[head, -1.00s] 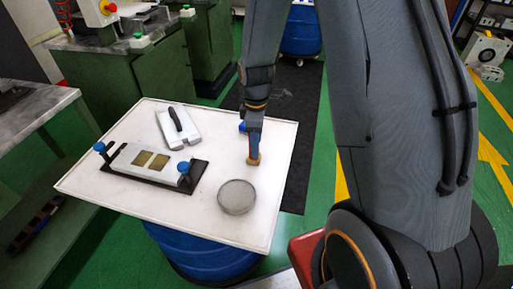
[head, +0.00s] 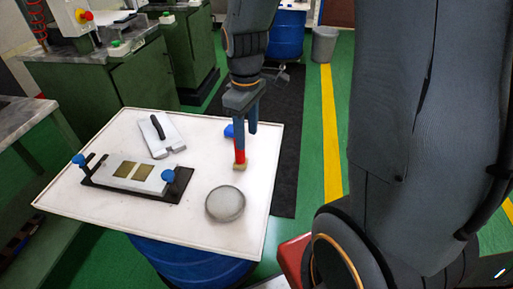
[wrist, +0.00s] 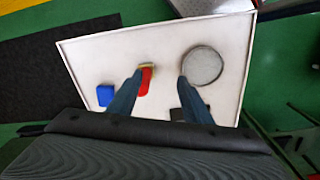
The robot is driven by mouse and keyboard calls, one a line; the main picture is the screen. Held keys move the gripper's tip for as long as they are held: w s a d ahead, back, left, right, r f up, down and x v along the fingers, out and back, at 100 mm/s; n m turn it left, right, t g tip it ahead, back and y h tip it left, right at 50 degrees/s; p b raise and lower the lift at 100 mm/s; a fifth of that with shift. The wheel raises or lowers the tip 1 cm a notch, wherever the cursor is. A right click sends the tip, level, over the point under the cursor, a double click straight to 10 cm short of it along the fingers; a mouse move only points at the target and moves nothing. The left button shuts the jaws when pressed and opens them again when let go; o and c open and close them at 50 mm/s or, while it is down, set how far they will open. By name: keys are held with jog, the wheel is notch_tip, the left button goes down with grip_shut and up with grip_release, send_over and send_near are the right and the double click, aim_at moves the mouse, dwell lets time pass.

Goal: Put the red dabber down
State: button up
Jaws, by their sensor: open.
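The red dabber (head: 239,148) stands upright on the white table (head: 98,213), its tan tip down, right of the table's middle. In the wrist view the dabber (wrist: 146,79) shows beside the left finger, partly covered by it. My gripper (head: 246,140) is open over the table, its fingers pointing down. One finger is close by the dabber; I cannot tell whether they touch.
A round grey dish (head: 225,204) lies in front of the dabber. A blue block (head: 230,131) is just behind it. A mould plate with blue knobs (head: 130,176) lies at the left, and a white plate with a dark handle (head: 161,134) behind that. Green machines (head: 150,80) stand behind the table.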

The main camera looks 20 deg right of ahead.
jog(key=s+m, duration=0.8)
jog(key=s, duration=0.1)
jog(key=shift+r, duration=0.15)
jog(key=shift+c, duration=0.6)
